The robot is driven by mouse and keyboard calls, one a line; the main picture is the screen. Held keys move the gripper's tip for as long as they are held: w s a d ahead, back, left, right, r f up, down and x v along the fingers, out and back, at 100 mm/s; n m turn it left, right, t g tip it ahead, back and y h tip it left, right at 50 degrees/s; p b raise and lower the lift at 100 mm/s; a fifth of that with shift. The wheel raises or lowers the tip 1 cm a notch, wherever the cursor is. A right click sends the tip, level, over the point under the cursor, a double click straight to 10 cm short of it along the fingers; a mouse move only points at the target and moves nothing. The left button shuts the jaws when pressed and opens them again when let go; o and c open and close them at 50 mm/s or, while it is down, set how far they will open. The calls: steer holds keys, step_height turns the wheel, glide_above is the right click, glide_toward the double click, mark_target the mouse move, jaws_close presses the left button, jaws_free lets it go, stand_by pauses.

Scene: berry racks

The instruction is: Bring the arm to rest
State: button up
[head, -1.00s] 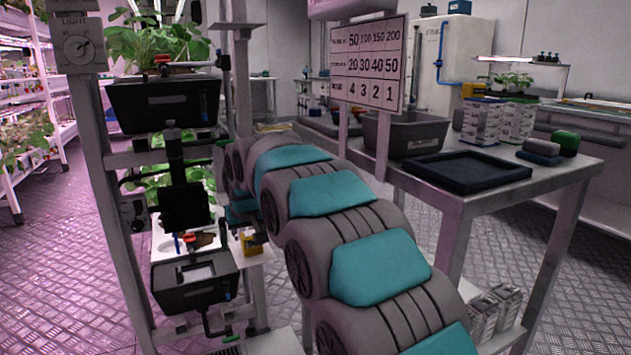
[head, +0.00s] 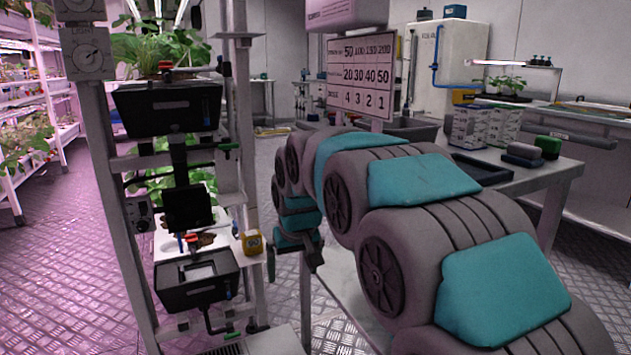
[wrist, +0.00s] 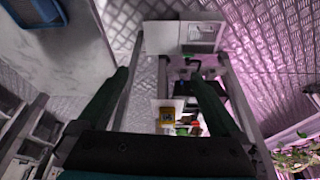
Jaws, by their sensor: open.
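My arm, grey with teal pads, crosses the middle and right of the head view. My gripper (head: 312,260) hangs small and dark at its far end, between the rack and the table. In the wrist view its two dark green fingers are spread apart, with nothing held between them (wrist: 158,76). The fingers are clear of the rack, as far as I can tell.
The rack (head: 108,205) stands at the left with black bins (head: 168,108) and plants. A yellow box (head: 252,242) sits on its middle shelf. The table (head: 548,172) at the right holds a dark blue tray (wrist: 38,12). Metal floor lies between them.

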steer(key=s+d+f+m+g+h+p, duration=0.1)
steer(key=s+d, duration=0.6)
steer(key=s, duration=0.2)
steer(key=s+d+m+g+p, duration=0.1)
steer(key=s+d+g, duration=0.1)
steer(key=s+d, duration=0.6)
steer(key=s+d+f+m+g+p, duration=0.1)
steer(key=s+d+f, duration=0.1)
steer(key=s, duration=0.9)
steer(key=s+d+f+g+p, duration=0.1)
steer(key=s+d+f, duration=0.1)
steer(key=s, duration=0.8)
steer(key=shift+s+d+f+m+g, duration=0.3)
steer(key=shift+s+f+m, duration=0.05)
steer(key=shift+s+m, duration=0.05)
steer(key=shift+w, duration=0.1)
